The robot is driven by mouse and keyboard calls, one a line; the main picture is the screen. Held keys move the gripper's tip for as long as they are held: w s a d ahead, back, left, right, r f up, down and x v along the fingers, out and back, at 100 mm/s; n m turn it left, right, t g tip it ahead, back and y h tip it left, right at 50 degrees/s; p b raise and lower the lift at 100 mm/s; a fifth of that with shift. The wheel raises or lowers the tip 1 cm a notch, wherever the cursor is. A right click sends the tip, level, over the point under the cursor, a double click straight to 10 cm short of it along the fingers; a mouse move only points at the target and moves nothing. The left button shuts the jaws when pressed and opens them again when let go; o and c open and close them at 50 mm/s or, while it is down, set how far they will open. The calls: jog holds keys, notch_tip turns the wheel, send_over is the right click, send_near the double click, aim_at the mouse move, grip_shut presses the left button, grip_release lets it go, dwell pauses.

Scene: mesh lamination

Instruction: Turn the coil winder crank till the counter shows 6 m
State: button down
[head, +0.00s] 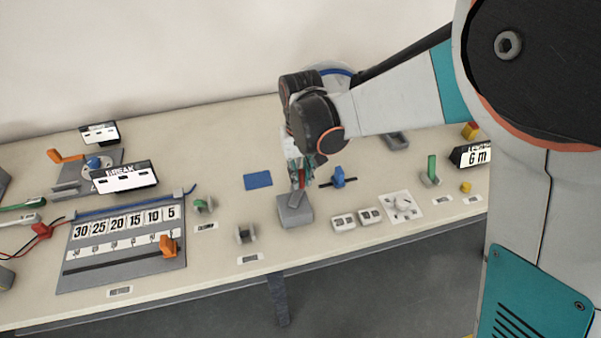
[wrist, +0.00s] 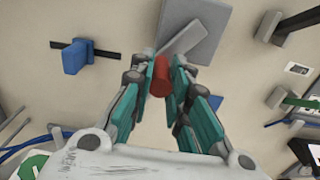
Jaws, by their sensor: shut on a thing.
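The coil winder is a grey box (head: 295,213) at the front middle of the bench, with a grey crank arm on top. In the wrist view the box (wrist: 207,22) and the crank arm (wrist: 187,44) show ahead of my fingers. The crank's red handle (wrist: 160,82) stands between my fingertips. My gripper (head: 301,168) is shut on that handle, above the box's back edge; the fingers also show in the wrist view (wrist: 163,80). The counter (head: 477,155), a black-framed display at the right, reads 6 m; its upper line is too small to read.
A blue slider (head: 338,177) stands just right of the winder, and white sockets (head: 357,218) lie at its front right. A blue pad (head: 258,180) is at its left.

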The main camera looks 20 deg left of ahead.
jog(key=c, duration=1.5)
grip_release()
jog(key=shift+r, duration=0.1)
notch_tip(320, 180, up, 12)
jog(key=shift+s+f, duration=0.1)
